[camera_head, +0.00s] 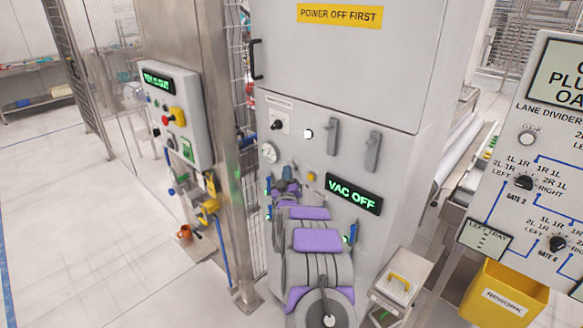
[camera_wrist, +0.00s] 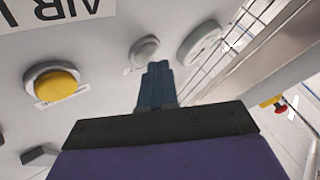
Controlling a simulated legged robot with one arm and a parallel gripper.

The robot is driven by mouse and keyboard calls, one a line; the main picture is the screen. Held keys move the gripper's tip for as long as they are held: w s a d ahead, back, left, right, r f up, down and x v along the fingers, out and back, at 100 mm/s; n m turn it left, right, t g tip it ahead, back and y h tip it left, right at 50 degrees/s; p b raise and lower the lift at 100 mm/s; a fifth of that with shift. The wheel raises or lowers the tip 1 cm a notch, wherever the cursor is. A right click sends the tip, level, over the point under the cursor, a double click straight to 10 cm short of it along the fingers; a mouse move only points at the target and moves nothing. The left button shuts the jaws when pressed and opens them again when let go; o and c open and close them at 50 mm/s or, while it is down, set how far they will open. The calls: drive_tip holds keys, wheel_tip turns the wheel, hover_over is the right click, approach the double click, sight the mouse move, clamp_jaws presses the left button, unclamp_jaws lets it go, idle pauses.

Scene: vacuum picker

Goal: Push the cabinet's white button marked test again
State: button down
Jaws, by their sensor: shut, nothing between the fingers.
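In the wrist view a pale round button (camera_wrist: 145,48) sits on the cabinet face between a yellow button (camera_wrist: 57,85) and a round gauge (camera_wrist: 200,42). A small label lies beside it, too small to read. My gripper (camera_wrist: 157,66) is shut and empty, its blue fingertips just in front of and beside the pale button. I cannot tell whether they touch. In the head view my gripper (camera_head: 287,172) is at the cabinet (camera_head: 350,60), between the gauge (camera_head: 269,153) and the yellow button (camera_head: 311,177). The cabinet display (camera_head: 353,194) reads VAC OFF.
A bright white round spot (camera_head: 308,134), a black knob (camera_head: 278,125) and two grey handles (camera_head: 332,136) sit above on the cabinet. A steel post and a control box (camera_head: 180,110) stand to the left. A lane-divider panel (camera_head: 540,150) and yellow rework bin (camera_head: 505,296) are at right.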

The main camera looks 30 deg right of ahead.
drive_tip(key=s+a+p, duration=0.1)
drive_tip(key=s+a, duration=0.1)
drive_tip(key=a, duration=0.3)
drive_tip(key=shift+a, duration=0.35)
idle(0.3)
drive_tip(key=shift+a, duration=0.1)
